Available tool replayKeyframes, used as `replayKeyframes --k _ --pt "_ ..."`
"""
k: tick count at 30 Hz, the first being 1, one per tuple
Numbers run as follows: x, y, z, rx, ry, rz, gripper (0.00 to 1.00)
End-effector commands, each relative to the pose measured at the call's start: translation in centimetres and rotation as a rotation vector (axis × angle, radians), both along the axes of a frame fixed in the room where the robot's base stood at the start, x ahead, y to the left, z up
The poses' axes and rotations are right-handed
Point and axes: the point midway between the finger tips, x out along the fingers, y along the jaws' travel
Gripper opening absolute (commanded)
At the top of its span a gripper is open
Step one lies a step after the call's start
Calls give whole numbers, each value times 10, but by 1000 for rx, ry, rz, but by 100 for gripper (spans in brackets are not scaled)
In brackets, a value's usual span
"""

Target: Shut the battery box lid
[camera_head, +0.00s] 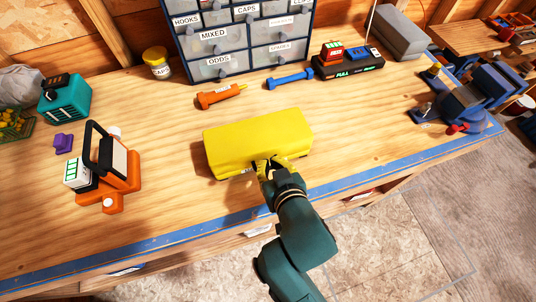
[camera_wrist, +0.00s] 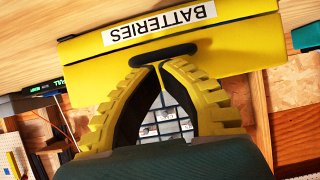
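The yellow battery box (camera_head: 258,138) sits on the workbench, and its lid (camera_head: 255,128) looks down over the box in the head view. In the wrist view, which is upside down, the yellow box (camera_wrist: 245,50) shows a white BATTERIES label (camera_wrist: 160,23) and a dark handle (camera_wrist: 164,55). My gripper (camera_head: 264,166) is at the box's near side. In the wrist view its yellow fingers (camera_wrist: 157,67) have their tips nearly together, right at the handle. Nothing shows held between them. I cannot tell whether the tips touch the handle or whether the lid is fully seated.
An orange tool (camera_head: 112,180) stands to the left. A blue vise (camera_head: 460,102) is at right. Bench beside the box is clear.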

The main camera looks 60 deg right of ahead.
Motion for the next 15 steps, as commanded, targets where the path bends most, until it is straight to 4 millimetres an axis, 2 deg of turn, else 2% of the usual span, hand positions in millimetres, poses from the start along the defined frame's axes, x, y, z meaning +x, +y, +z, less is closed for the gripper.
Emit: replayKeyframes --k 5,10,11,15 --pt "2 -1 18 0 -1 1 0" --pt "7 -4 56 -1 -3 3 0" --pt "-1 4 46 -1 1 6 0" --pt "-28 27 61 -1 -1 8 0"
